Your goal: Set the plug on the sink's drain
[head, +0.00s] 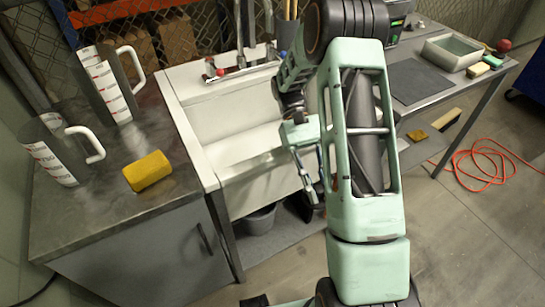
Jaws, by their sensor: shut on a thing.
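The white sink (196,92) stands at the centre left, with a metal faucet with red and blue marks at its back. Its drain cannot be made out; my arm covers the right part of the basin. My gripper (312,190) points downward at the sink's front right, and its height over the rim is hard to judge. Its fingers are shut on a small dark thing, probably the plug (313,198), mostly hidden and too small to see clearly. No other plug shows.
On the left counter (110,210) stand two measuring jugs (107,85) (55,155) and a yellow sponge (148,171). A grey bucket (259,219) is under the sink. The right table holds a dark mat (420,82) and a tray (430,52). An orange cable (490,160) lies on the floor.

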